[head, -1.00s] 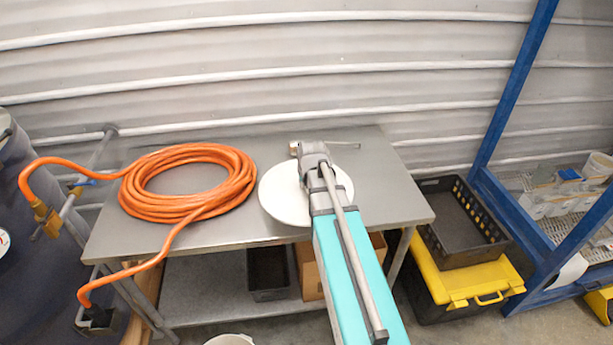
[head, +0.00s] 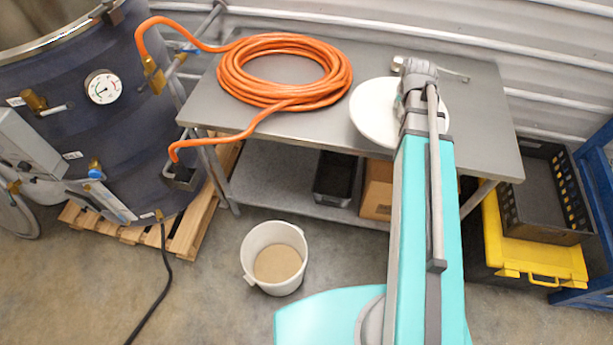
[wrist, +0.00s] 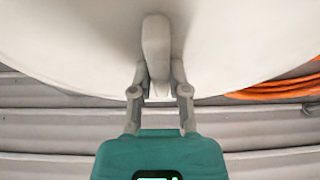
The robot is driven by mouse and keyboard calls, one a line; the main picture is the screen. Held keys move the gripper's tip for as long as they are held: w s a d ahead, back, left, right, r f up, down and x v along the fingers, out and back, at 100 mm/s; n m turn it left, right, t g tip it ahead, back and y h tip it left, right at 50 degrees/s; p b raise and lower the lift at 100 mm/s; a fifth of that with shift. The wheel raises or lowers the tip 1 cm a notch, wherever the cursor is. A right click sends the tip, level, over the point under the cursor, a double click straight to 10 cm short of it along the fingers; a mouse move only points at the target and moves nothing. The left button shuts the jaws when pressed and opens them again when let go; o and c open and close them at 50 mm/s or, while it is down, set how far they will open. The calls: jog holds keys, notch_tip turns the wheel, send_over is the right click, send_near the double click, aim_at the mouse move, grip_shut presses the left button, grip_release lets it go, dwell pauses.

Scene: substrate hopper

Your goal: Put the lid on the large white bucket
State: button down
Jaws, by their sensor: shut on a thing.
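The white round lid (head: 372,110) shows over the right half of the steel table, partly hidden behind my arm. In the wrist view the lid (wrist: 70,45) fills the top, with a raised grip bar (wrist: 156,45) at its middle. My gripper (wrist: 160,75) is shut on that bar. In the head view my arm hides the fingers. I cannot tell whether the lid touches the tabletop. The large white bucket (head: 250,250) stands upright and open on the floor in front of the table, with tan material inside. It is well apart from the lid.
The steel table (head: 300,128) carries a coiled orange hose (head: 235,85). A dark blue tank (head: 90,145) stands at left on a wooden pallet (head: 190,230). A yellow-lidded box (head: 530,255) with a black crate (head: 545,190) sits at right. Floor around the bucket is mostly clear.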

notch_tip(320, 180, down, 2)
jog(key=shift+b, duration=0.65)
jog(key=shift+d+r, duration=0.1)
